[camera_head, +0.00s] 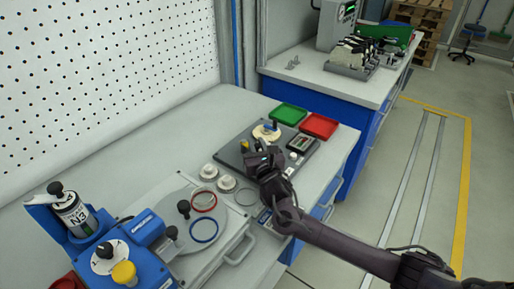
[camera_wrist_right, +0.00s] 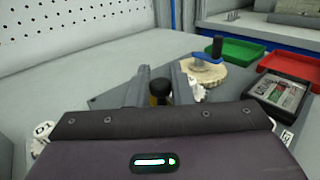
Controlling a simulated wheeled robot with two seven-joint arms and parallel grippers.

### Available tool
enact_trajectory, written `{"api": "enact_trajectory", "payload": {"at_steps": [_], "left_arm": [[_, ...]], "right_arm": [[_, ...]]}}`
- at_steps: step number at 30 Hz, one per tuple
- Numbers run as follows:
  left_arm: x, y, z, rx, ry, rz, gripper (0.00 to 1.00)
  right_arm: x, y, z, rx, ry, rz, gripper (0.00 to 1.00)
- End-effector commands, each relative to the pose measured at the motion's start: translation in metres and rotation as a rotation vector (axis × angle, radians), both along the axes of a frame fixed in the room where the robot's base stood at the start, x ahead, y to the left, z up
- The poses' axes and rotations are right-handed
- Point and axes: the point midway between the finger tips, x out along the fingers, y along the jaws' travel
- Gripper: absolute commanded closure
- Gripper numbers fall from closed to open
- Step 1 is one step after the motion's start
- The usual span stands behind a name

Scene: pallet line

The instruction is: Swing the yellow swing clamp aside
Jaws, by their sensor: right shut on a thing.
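The yellow swing clamp (camera_head: 245,145) stands on the dark grey plate (camera_head: 228,158) on the bench, at the plate's left side. In the right wrist view its black knob (camera_wrist_right: 160,86) shows between my fingers; the rest of the clamp is mostly hidden behind my gripper. My right gripper (camera_head: 254,154) reaches in from the right and is shut on the clamp's knob; it also shows in the right wrist view (camera_wrist_right: 161,92). My left gripper is not in view.
A wooden disc (camera_head: 258,134) under a blue clamp (camera_head: 269,127) sits just behind. Green (camera_head: 289,114) and red trays (camera_head: 319,126) and a small dark box (camera_head: 300,144) stand to the right. A blue machine (camera_head: 130,252) and rings (camera_head: 204,230) lie front left.

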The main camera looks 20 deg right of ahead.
Motion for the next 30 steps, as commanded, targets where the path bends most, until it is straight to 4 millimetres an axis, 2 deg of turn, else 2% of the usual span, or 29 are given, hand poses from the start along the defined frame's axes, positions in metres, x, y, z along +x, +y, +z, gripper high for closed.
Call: {"api": "enact_trajectory", "payload": {"at_steps": [7,21,22,24,26,30], "left_arm": [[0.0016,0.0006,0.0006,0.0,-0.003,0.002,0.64],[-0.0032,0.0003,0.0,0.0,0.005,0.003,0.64],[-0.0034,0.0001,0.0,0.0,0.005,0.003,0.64],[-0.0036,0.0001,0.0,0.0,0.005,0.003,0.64],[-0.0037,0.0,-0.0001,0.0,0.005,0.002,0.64],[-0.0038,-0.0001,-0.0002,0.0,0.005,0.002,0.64]], "right_arm": [[0.0015,0.0,0.0013,0.0,-0.002,-0.061,1.0],[0.0019,-0.0011,0.0019,0.001,-0.004,-0.074,1.0],[0.0019,-0.0012,0.002,0.001,-0.004,-0.074,0.78],[0.0018,-0.0011,0.0019,0.001,-0.004,-0.074,0.69],[0.0018,-0.001,0.0016,0.001,-0.004,-0.074,0.62],[0.0017,-0.0006,0.0012,0.0,-0.003,-0.073,0.62]]}}
